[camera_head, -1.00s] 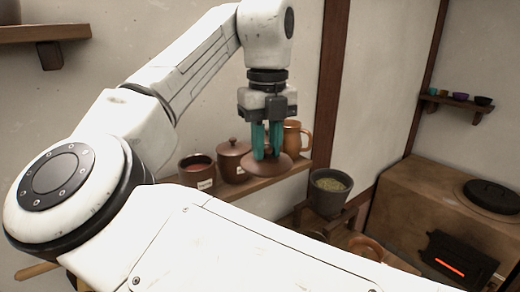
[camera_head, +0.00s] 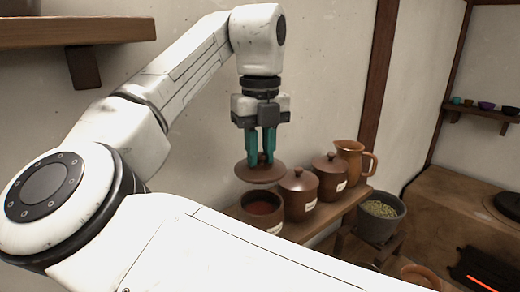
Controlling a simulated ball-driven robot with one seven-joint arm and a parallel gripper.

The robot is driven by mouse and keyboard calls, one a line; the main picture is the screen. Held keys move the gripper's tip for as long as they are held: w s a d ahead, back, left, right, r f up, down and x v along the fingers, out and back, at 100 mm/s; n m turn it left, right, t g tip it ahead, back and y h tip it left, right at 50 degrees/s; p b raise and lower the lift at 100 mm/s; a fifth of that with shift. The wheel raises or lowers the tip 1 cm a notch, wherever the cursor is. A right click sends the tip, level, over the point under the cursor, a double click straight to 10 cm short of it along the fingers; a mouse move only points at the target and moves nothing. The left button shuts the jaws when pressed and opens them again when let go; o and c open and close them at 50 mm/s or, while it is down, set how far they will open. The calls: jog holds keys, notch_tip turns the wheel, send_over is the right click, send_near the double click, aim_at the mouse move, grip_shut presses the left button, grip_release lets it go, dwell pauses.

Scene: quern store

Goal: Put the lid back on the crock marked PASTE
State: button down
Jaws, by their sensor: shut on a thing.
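My gripper (camera_head: 263,160) points down with teal fingers shut on the knob of a brown round lid (camera_head: 260,174). The lid hangs level above an open crock (camera_head: 262,208) with reddish contents, apart from its rim as far as I can see. This crock has a pale label (camera_head: 274,229) at the front, too small to read. To its right stand two lidded brown crocks, the nearer one (camera_head: 298,197) and the farther one (camera_head: 330,177), each with a pale label. I cannot read which is marked PASTE.
The crocks stand in a row on a wooden shelf (camera_head: 340,212) along the wall, with a brown jug (camera_head: 352,160) at its far end. A grey pot of greenish grain (camera_head: 381,217) stands beyond. A stove with a glowing slot (camera_head: 480,284) is at right.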

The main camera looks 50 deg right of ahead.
jog(key=shift+f+b, duration=0.35)
jog(key=shift+f, duration=0.8)
jog(key=f+b, duration=0.1)
jog(key=b, duration=0.1)
jog(key=shift+f+b, duration=0.3)
jog(key=shift+f, duration=0.1)
jog(key=shift+s+f, duration=0.1)
jog(key=shift+f, duration=0.95)
jog(key=shift+p, duration=0.9)
jog(key=shift+f+p, duration=0.15)
jog(key=shift+p, duration=0.65)
dwell(1.0)
jog(key=c, duration=0.9)
grip_release()
jog(key=shift+o, duration=0.5)
